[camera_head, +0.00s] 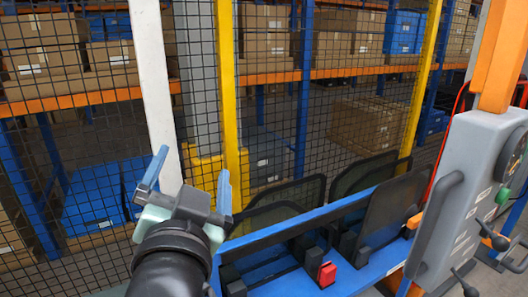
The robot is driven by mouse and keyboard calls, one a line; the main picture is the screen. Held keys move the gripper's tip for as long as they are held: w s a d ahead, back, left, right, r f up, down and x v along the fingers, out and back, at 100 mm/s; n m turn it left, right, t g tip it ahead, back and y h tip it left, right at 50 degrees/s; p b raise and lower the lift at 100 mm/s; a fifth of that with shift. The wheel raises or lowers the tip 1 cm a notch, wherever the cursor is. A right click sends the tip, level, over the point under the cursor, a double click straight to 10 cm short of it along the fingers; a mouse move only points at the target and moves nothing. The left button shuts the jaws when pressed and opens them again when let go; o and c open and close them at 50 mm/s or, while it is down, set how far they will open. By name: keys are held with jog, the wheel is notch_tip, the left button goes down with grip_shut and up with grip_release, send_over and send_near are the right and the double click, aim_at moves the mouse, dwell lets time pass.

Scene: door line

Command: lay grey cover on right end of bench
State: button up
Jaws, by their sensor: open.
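My gripper (188,180) is open, its two blue-grey fingers spread apart and pointing up, with nothing between them. It is at the left of the blue bench (352,279), before the mesh fence. A dark grey flat panel (396,207) stands tilted in black holders toward the bench's right side, apart from my gripper. A lighter grey panel (456,195) with a handle and knobs is at the right edge below an orange post. I cannot tell whether either is the grey cover. The bench's right end is partly hidden by the lighter grey panel.
Dark mesh-like panels (290,200) stand behind the bench's rail. A red block (326,274) sits among black holders. A white post (153,85) and a yellow post (228,90) rise behind my gripper. Shelves with cartons (265,38) lie beyond the fence.

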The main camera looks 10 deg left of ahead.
jog(key=s+d+r+n+t+h, duration=0.1)
jog(key=s+d+r+t+h, duration=0.1)
jog(key=s+d+r+t, duration=0.2)
jog(key=s+d+r+n+t+h, duration=0.2)
jog(key=s+d+r+t, duration=0.2)
jog(key=r, duration=1.3)
jog(key=s+d, duration=0.3)
jog(key=d, duration=0.2)
jog(key=shift+s+d+n+t, duration=0.15)
jog(key=shift+d+n+t, duration=0.15)
jog(key=shift+d+t, duration=0.1)
